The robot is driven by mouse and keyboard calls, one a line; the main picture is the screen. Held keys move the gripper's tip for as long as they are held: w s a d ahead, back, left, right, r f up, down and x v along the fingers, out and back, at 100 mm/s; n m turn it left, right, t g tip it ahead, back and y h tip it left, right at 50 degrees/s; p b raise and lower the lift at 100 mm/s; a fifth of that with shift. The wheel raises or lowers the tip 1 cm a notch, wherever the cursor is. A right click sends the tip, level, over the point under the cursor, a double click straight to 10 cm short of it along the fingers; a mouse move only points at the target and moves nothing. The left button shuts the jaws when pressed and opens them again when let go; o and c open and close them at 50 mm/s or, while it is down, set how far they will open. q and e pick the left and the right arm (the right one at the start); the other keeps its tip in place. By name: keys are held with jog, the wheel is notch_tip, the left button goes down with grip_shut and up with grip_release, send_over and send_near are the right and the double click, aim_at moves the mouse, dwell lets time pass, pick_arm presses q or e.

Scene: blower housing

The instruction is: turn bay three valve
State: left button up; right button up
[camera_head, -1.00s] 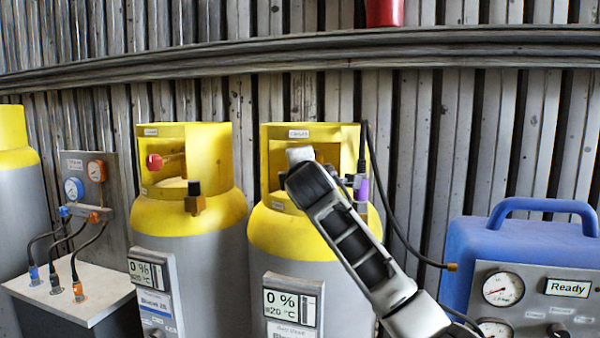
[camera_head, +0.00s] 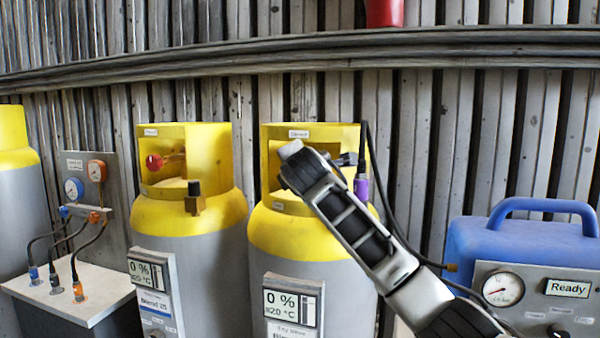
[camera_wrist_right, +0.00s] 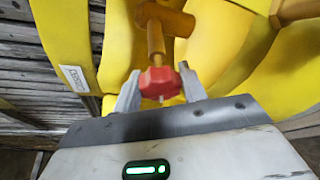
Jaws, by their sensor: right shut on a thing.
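A yellow-topped grey cylinder (camera_head: 305,240) stands in the middle, its display reading 0 %. My right arm reaches into the opening of its yellow collar, hiding its valve in the head view. In the right wrist view a red valve knob (camera_wrist_right: 160,83) sits on a brass-coloured stem. My right gripper (camera_wrist_right: 160,92) is shut on this knob, one finger on each side. My left gripper is not in view.
A similar cylinder (camera_head: 190,225) with a red knob (camera_head: 155,162) stands to the left. A black hose hangs beside the middle cylinder. A blue machine (camera_head: 520,240) showing "Ready" stands at right. A gauge panel (camera_head: 88,190) and small table (camera_head: 105,295) are at left.

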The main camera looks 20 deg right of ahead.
jog(key=o, duration=1)
jog(key=shift+c, duration=0.2)
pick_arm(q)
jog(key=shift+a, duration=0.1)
pick_arm(e)
jog(key=shift+s, duration=0.25)
pick_arm(q)
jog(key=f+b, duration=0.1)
jog(key=b, duration=0.1)
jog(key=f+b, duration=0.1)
jog(key=b, duration=0.1)
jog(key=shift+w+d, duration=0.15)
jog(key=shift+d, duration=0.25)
pick_arm(e)
jog(key=v, duration=1.5)
jog(key=shift+s, duration=0.2)
jog(key=shift+a, duration=0.15)
